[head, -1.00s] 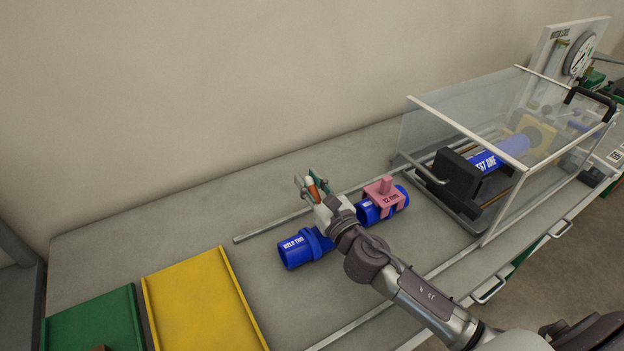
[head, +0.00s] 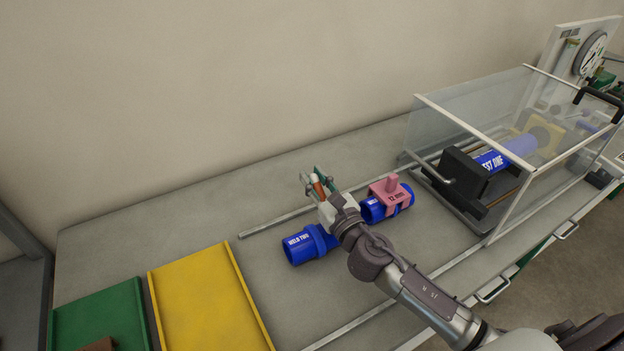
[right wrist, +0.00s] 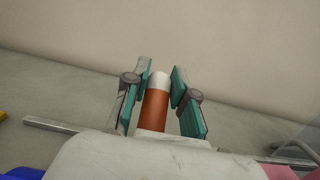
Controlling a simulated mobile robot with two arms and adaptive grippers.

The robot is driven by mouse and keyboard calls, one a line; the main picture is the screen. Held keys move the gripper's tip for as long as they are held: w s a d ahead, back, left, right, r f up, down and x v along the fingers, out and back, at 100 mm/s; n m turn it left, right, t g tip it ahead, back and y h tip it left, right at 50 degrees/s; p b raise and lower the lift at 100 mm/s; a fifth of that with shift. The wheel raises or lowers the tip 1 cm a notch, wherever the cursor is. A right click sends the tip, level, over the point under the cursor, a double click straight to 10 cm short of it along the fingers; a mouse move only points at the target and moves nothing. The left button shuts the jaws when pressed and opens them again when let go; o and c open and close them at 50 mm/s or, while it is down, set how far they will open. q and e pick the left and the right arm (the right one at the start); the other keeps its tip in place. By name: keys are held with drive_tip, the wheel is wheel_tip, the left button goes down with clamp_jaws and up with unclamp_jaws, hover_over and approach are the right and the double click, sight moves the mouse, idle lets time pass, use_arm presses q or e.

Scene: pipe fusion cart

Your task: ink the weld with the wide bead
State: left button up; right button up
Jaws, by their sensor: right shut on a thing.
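A blue pipe marked "WELD TWO" (head: 300,246) lies on the bench, with a raised collar-like band near my right arm. A second blue pipe section (head: 372,211) lies to the right, with a pink block gauge (head: 391,193) sitting over it. My arm hides the stretch between them, so I cannot tell if they join. My right gripper (head: 317,184) is above and behind the WELD TWO pipe, shut on an orange marker with a white end (right wrist: 156,105), which stands up between the teal fingers in the right wrist view. My left gripper is not in view.
A yellow tray (head: 205,300) and a green tray (head: 95,320) lie at the left. A clear-walled enclosure (head: 470,125) at the right holds a clamped blue pipe marked "TEST ONE" (head: 492,163). A metal rail (head: 285,221) runs behind the pipes. The back left bench is clear.

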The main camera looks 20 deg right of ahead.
drive_tip(key=shift+d, duration=0.25)
drive_tip(key=shift+w+d, duration=0.1)
drive_tip(key=shift+d, duration=0.2)
drive_tip(key=shift+a+p, duration=0.3)
drive_tip(key=shift+a, duration=0.45)
drive_tip(key=shift+a, duration=0.25)
drive_tip(key=shift+d, duration=0.25)
drive_tip(key=shift+d+f, duration=0.1)
drive_tip(key=shift+d, duration=0.15)
idle(0.4)
